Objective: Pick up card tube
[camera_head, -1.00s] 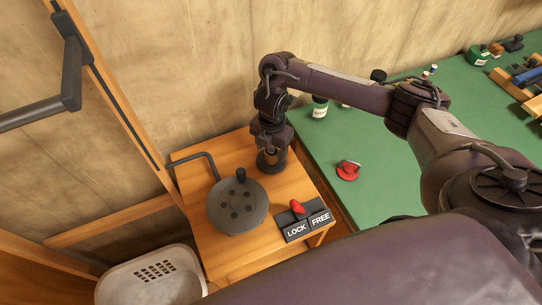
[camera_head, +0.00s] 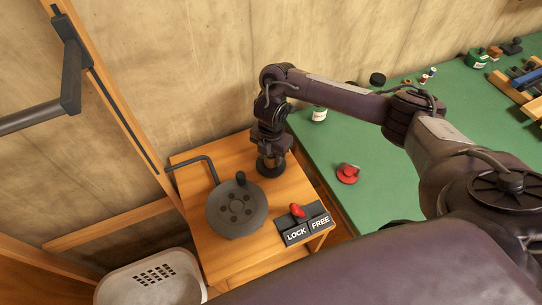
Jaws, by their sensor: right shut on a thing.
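My right gripper (camera_head: 270,157) points down at the back right corner of the small wooden stand. It is shut on a small upright thing, which I take to be the card tube. The jaws hide most of it, and only a dark round lower part (camera_head: 270,168) shows below them, at the stand's top. I cannot tell whether it touches the wood. My left gripper is not in view.
The wooden stand (camera_head: 196,238) bears a dark round crank plate (camera_head: 236,210) and a LOCK/FREE switch (camera_head: 303,225) with a red lever. A green bench (camera_head: 400,150) with a red-topped item (camera_head: 348,173) lies to the right. A pale bin (camera_head: 150,278) is at front left.

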